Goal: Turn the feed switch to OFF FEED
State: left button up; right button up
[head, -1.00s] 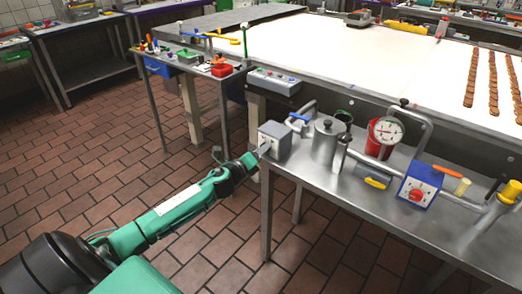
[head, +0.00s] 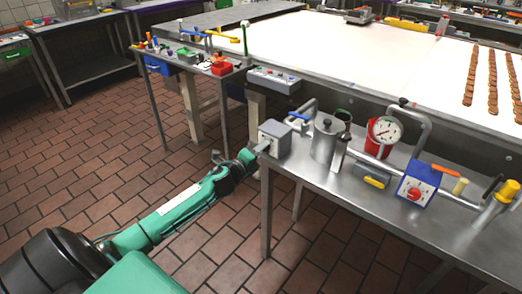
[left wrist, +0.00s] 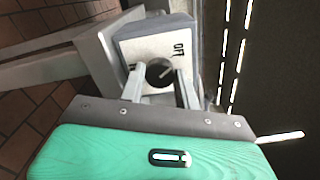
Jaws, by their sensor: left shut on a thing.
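The feed switch is a grey box (head: 276,138) on the near left corner of the metal bench. In the left wrist view its pale face plate (left wrist: 138,49) carries the lettering OFF, and a dark round knob (left wrist: 159,73) sits on it. A light line on the knob slants towards the right. My left gripper (head: 262,147) reaches the box's face from the left. In the left wrist view its two fingers (left wrist: 160,80) stand on either side of the knob, shut on it. My right gripper is not in view.
A grey control box (head: 274,79) hangs by the conveyor. The tiled floor at left is open.

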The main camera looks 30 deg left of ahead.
pick_arm(q)
jog(key=o, duration=1)
jog(key=shift+s+a+b, duration=0.2)
jog(key=shift+s, duration=2.1)
jog(key=shift+s+a+b, duration=0.2)
jog(key=shift+s+b, duration=0.05)
jog(key=shift+s, duration=2.05)
jog(key=shift+s+a+b, duration=0.2)
jog(key=shift+s, duration=2.1)
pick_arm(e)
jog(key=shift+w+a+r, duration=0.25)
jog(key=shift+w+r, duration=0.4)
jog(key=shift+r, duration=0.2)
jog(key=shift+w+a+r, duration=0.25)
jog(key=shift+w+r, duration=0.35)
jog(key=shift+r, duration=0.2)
